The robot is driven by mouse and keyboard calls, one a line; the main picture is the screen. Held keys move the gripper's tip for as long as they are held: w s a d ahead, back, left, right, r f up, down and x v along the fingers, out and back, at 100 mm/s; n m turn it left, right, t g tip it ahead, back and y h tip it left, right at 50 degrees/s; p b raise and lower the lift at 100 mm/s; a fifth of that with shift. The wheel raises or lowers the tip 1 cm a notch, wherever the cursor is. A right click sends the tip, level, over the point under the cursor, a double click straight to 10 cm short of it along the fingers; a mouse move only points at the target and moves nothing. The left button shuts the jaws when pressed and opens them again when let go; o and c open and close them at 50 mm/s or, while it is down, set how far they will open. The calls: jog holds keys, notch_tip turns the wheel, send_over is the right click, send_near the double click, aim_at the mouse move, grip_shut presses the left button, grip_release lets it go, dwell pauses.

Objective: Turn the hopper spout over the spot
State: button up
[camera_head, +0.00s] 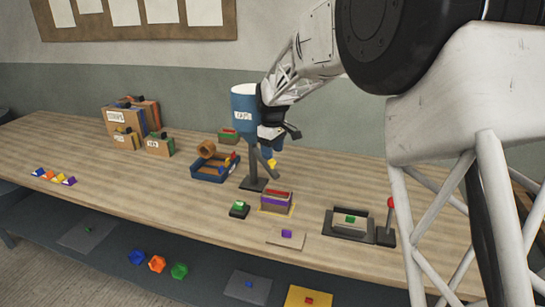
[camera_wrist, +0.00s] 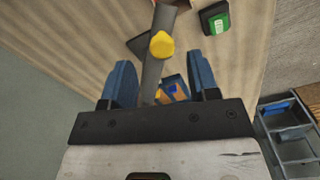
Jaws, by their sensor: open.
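The hopper is a blue drum (camera_head: 243,103) with a white label, above a dark stand (camera_head: 253,184) on the bench. A dark grey arm with a yellow knob (camera_head: 272,164) slants below it; it appears to be the spout. My gripper (camera_head: 274,146) is just right of the drum, pointing down above the knob. In the wrist view, the open blue fingers (camera_wrist: 163,75) straddle the grey arm's line, and the yellow knob (camera_wrist: 161,44) shows just past the fingertips, not gripped. A yellow-outlined patch (camera_head: 292,212) lies under a red and purple block; I cannot tell whether it is the spot.
A blue tray (camera_head: 207,178) with a brown tube stands left of the stand. A small dark block with a green top (camera_head: 239,209) sits in front. A lever with a red knob (camera_head: 390,203) stands at right.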

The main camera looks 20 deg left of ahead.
jog(key=shift+r, duration=2.2)
jog(key=shift+d, duration=0.2)
jog(key=s+d+r+m, duration=0.25)
jog(key=s+d, duration=0.35)
jog(key=d, duration=0.3)
jog(key=s+d+r+m+t, duration=0.1)
jog(key=s+d+r+m, duration=0.15)
jog(key=s+d, duration=0.45)
jog(key=s+d+r+m, duration=0.2)
jog(key=s+d+r, duration=0.2)
jog(key=d, duration=0.7)
jog(key=s+d+f+m, duration=0.2)
jog(key=s+d, duration=0.3)
jog(key=s, duration=0.4)
jog(key=s+d+f+m+t, duration=0.1)
jog(key=s+d+f+m, duration=0.2)
jog(key=s+d, duration=0.3)
jog(key=s+d+f+m, duration=0.2)
jog(key=s+d, duration=0.3)
jog(key=s, duration=0.9)
jog(key=shift+d+f+m+t, duration=0.25)
jog(key=shift+m+t, duration=0.05)
jog(key=shift+m, duration=0.1)
